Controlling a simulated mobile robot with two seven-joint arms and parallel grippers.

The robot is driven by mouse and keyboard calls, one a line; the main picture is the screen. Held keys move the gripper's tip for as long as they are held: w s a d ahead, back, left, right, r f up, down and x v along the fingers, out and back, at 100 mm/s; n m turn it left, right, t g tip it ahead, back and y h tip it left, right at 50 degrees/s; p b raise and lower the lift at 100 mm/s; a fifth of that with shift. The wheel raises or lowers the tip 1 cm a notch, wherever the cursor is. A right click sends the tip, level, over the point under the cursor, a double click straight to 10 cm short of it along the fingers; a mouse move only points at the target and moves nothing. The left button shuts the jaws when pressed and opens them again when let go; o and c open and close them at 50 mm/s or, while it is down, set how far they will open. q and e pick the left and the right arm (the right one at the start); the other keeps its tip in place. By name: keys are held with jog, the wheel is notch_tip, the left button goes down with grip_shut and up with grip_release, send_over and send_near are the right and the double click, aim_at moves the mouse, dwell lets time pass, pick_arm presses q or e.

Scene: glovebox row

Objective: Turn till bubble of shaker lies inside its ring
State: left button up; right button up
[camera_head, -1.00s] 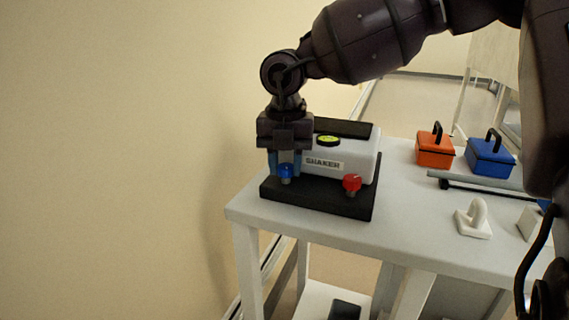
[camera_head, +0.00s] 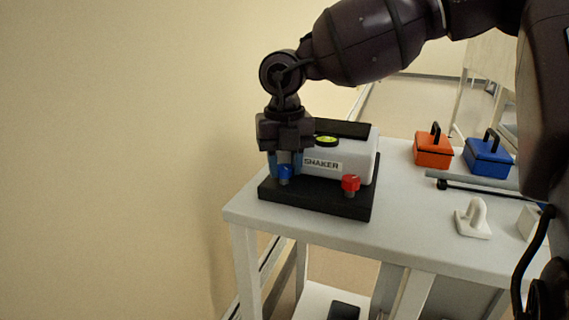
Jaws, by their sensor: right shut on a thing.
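The shaker (camera_head: 348,162) is a white box with a dark top and a "SHAKER" label, standing on a black base (camera_head: 318,199) on a white table. A round yellow-green bubble level (camera_head: 326,140) sits on its top; the bubble and ring are too small to tell apart. A blue knob (camera_head: 285,174) is at the base's front left and a red knob (camera_head: 351,183) at its front right. My right gripper (camera_head: 284,172) points down over the blue knob and is shut on it. My left gripper is not in view.
On the white table (camera_head: 408,218), an orange box (camera_head: 433,149) and a blue box (camera_head: 488,157) with handles stand at the back right. A grey rod (camera_head: 470,181) and a white hook-shaped piece (camera_head: 474,218) lie nearer. A wall is at the left.

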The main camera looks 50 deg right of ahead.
jog(key=o, duration=0.9)
jog(key=shift+o, duration=0.2)
